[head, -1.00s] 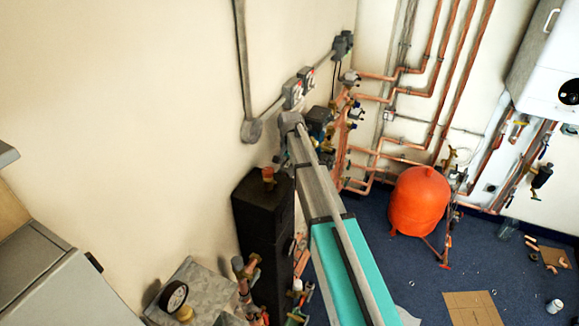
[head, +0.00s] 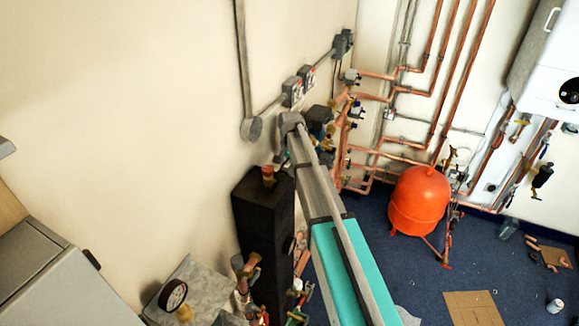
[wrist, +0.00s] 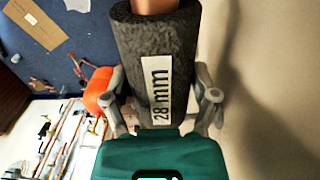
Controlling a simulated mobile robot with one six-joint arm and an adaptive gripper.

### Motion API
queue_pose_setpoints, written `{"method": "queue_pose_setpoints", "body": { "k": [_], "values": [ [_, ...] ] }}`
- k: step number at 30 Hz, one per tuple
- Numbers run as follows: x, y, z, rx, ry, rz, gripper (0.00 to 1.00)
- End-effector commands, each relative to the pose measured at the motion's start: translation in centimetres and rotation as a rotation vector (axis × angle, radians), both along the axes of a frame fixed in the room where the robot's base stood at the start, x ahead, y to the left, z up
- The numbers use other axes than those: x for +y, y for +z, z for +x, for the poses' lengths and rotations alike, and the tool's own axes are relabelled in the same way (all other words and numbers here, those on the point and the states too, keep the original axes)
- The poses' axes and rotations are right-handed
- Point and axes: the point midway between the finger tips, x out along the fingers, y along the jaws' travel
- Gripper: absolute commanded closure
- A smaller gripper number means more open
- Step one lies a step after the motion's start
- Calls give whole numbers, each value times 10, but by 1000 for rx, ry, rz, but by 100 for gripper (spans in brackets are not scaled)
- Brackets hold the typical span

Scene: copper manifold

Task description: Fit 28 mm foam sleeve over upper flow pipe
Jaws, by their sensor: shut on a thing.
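A dark grey foam sleeve with a white "28 mm" label (wrist: 152,50) fills the middle of the wrist view. My gripper (wrist: 160,84) is shut on it, with one finger on each side. Copper-coloured pipe (wrist: 154,5) shows at the sleeve's far end; I cannot tell how far it is inside. In the head view, my arm reaches toward the copper manifold pipework (head: 345,118) by the wall corner. The gripper and sleeve are not clear there, hidden at the arm's far end. I cannot tell which pipe is the upper flow pipe.
Grey wall boxes (head: 292,91) sit close to the arm's end. A black column (head: 262,208) stands left of the arm. A red-orange tank (head: 419,201) stands on the blue floor right of it, near wall pipes (head: 440,85). Cardboard (head: 470,307) lies on the floor.

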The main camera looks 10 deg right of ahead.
Motion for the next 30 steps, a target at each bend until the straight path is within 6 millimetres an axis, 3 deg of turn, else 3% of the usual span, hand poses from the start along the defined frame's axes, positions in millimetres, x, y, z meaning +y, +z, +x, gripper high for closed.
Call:
{"method": "queue_pose_setpoints", "body": {
  "k": [19, 20, 23, 30],
  "values": [
    [0, -2, 0, 0, 0, 0, 60],
    [0, -2, 0, 0, 0, 0, 20],
    [0, -2, 0, 0, 0, 0, 2],
    [0, -2, 0, 0, 0, 0, 0]
  ]
}}
